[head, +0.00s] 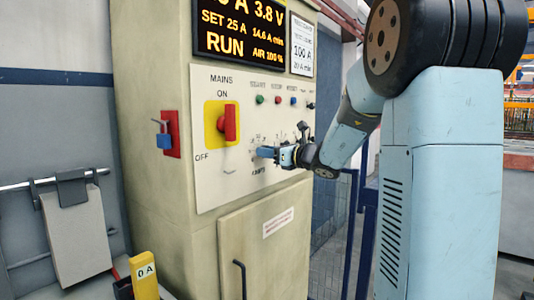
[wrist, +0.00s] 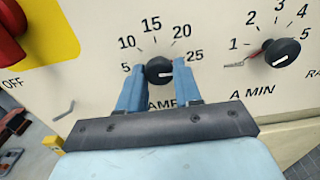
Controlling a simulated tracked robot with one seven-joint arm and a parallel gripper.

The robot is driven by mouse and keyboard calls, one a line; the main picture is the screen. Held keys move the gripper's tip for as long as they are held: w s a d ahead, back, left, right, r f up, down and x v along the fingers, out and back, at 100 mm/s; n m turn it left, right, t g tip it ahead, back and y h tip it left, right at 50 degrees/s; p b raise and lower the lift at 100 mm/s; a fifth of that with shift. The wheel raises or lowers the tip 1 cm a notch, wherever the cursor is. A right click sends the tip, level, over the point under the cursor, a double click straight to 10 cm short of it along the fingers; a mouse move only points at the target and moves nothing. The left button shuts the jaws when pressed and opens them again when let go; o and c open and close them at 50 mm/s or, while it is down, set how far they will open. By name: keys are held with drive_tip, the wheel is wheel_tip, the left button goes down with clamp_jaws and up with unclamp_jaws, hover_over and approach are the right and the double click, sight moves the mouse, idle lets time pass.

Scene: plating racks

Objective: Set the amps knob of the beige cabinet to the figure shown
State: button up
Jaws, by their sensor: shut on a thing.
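The beige cabinet (head: 160,60) carries a cream panel with the black amps knob (wrist: 158,68), seen between my fingers in the wrist view. Its white pointer line points right, toward the 25 end of a scale marked 5, 10, 15, 20, 25. My gripper (wrist: 161,88) is shut on the knob, one blue finger on each side. In the head view my gripper (head: 267,152) hides the knob. The display (head: 240,32) above reads SET 25 A, 14.6 A min and RUN in yellow; its top line is cut off. A white card (head: 302,45) beside it shows 100 A.
The A MIN knob (wrist: 282,52) is to the right of the amps knob. The red mains switch (head: 230,122) on its yellow plate is up and left. A door handle (head: 240,278) sticks out below.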

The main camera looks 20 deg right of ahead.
drive_tip(key=c, duration=0.4)
drive_tip(key=o, duration=1.1)
drive_tip(key=shift+c, duration=0.2)
drive_tip(key=v, duration=1.3)
drive_tip(key=shift+s+d, duration=0.25)
drive_tip(key=shift+s, duration=0.05)
